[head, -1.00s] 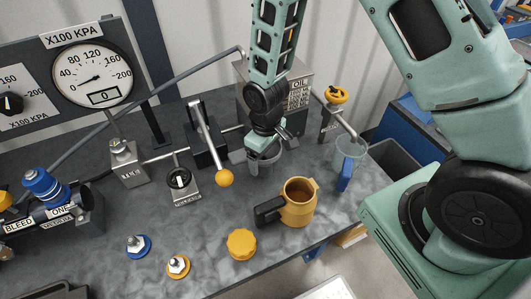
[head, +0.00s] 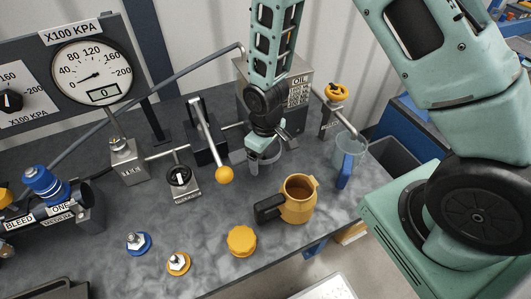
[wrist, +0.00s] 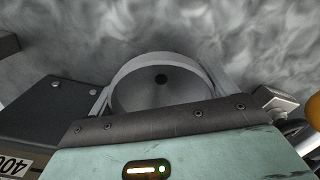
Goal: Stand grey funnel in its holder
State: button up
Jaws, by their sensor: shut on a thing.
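The grey funnel (wrist: 165,88) is in my gripper, its round rim facing the wrist camera and a dark hole showing at its bottom. In the head view, my gripper (head: 264,150) is shut on the funnel (head: 268,165), close in front of the oil tank. The funnel's lower part is hidden, so I cannot tell whether it touches anything beneath. I cannot make out its holder clearly in either view.
The oil tank (head: 299,82) stands behind my gripper. A yellow-knobbed lever (head: 224,175) is to its left. A yellow jug (head: 297,204) stands in front, and a clear jug with a blue handle (head: 350,150) to the right.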

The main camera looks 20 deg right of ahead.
jog(key=o, duration=0.7)
notch_tip(320, 180, up, 18)
jog(key=b, duration=0.2)
jog(key=shift+f, duration=0.25)
jog(key=shift+s, duration=0.1)
jog(key=s+a+r+n, duration=0.1)
jog(key=s+a+r, duration=0.1)
jog(key=s, duration=0.7)
jog(key=s+a+r, duration=0.2)
jog(key=s+a, duration=0.2)
jog(key=s, duration=0.6)
jog(key=shift+s+a+r+n, duration=0.2)
jog(key=shift+a+r+n, duration=0.1)
jog(key=shift+n, duration=0.1)
